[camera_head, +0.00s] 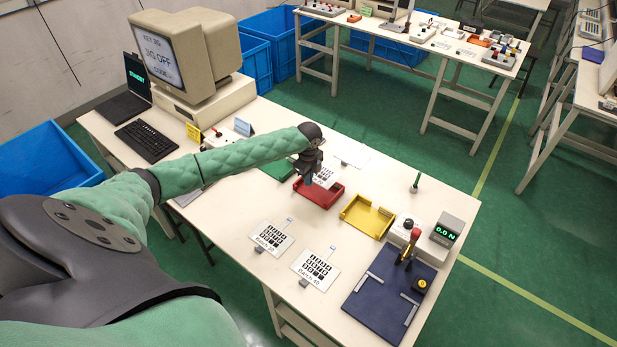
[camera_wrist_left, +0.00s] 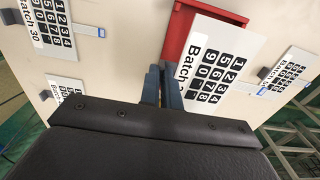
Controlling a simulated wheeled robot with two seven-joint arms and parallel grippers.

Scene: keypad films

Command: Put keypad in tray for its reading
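My left gripper (camera_head: 311,172) is over the red tray (camera_head: 333,196), its fingers close together at the edge of a white keypad film (camera_head: 327,177). In the left wrist view the fingers (camera_wrist_left: 161,86) appear closed on that edge. The film (camera_wrist_left: 222,65) is tilted, its label reads "Batch" with the number hidden, and it overlaps the red tray (camera_wrist_left: 180,30). Two more films, Batch 30 (camera_head: 271,238) and Batch 48 (camera_head: 316,268), lie at the front. The yellow tray (camera_head: 367,216) looks empty. The green tray (camera_head: 277,168) is partly behind my arm. My right gripper is not seen.
A force tester (camera_head: 447,230) reads 0.0 N beside a blue mat (camera_head: 388,298) at the right. A keyboard (camera_head: 146,141) stands at the left. The table between the films and trays is clear.

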